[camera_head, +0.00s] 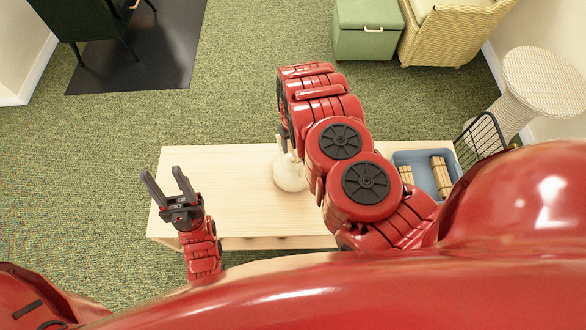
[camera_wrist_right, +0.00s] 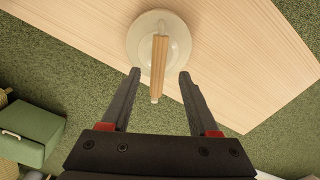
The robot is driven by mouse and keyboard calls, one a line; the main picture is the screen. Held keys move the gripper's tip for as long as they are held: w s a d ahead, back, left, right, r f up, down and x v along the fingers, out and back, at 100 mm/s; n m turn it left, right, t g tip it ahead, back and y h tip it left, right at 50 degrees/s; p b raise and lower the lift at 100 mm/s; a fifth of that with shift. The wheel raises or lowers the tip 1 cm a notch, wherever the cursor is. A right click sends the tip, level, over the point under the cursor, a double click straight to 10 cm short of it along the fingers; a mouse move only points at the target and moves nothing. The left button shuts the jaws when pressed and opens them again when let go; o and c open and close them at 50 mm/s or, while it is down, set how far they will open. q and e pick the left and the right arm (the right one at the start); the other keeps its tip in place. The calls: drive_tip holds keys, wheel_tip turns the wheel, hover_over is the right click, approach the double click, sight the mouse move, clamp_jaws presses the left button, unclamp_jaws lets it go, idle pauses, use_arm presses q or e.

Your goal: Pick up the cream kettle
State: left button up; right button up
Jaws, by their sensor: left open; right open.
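The cream kettle (camera_head: 289,173) stands on a pale wooden table (camera_head: 235,165), partly hidden behind my right arm in the head view. In the right wrist view the kettle (camera_wrist_right: 142,38) is seen from above, with a wooden handle (camera_wrist_right: 158,66) across its top. My right gripper (camera_wrist_right: 160,73) is open, its two fingers spread to either side of the near end of the handle, and it holds nothing. Whether the fingertips are level with the handle I cannot tell. My left gripper (camera_head: 167,176) is open and empty over the table's left end, apart from the kettle.
A blue bin (camera_head: 428,161) with wooden pieces sits at the table's right end, beside a black wire rack (camera_head: 482,135). A green storage box (camera_head: 365,43), wicker chair (camera_head: 445,35) and woven stool (camera_head: 540,75) stand beyond. The table's left half is mostly clear.

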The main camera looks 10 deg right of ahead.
drive_tip(key=shift+w+d+f, duration=0.1)
drive_tip(key=shift+w+f, duration=0.1)
drive_tip(key=shift+f, duration=1)
drive_tip(key=shift+w+f, duration=0.2)
drive_tip(key=shift+f, duration=1.6)
drive_tip(key=shift+f, duration=0.25)
clamp_jaws()
